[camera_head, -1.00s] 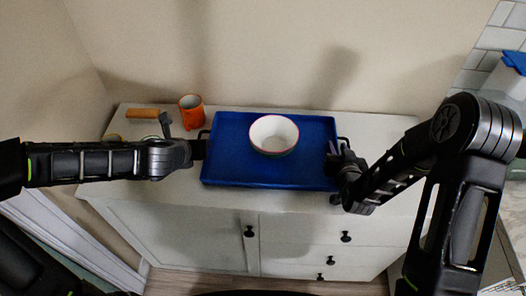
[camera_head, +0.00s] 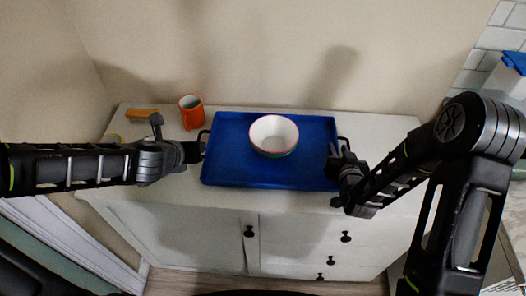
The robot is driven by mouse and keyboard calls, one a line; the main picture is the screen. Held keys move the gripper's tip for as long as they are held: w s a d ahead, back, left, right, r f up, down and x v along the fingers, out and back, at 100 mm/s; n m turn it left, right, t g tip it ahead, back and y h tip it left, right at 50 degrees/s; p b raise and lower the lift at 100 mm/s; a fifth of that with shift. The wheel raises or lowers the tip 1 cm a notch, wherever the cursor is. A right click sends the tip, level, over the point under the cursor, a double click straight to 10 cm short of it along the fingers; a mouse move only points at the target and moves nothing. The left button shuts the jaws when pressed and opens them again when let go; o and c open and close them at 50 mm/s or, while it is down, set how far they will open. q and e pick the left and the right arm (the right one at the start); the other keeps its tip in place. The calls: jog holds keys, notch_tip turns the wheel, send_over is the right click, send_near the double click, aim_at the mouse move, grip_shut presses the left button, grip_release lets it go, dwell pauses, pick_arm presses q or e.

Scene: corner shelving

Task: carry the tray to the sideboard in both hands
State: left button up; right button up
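The blue tray (camera_head: 225,170) lies flat on top of the white sideboard (camera_head: 310,206). The tray has a dark handle at each short end. My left gripper (camera_head: 196,152) is just left of the left handle (camera_head: 204,139); its fingers are seen edge-on, so their opening is unclear. My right gripper (camera_head: 340,153) is at the right end of the tray, near the right handle (camera_head: 345,142), with its two fingertips apart.
An orange mug (camera_head: 192,113) stands on the sideboard, close behind my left gripper. A wooden-coloured block or brush (camera_head: 142,113) lies farther left, and a small yellowish round item (camera_head: 113,138) is partly hidden by my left arm. The wall is close behind.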

jog(key=v, duration=0.6)
jog(key=shift+s+r, duration=0.1)
jog(key=shift+s, duration=0.05)
dwell(0.3)
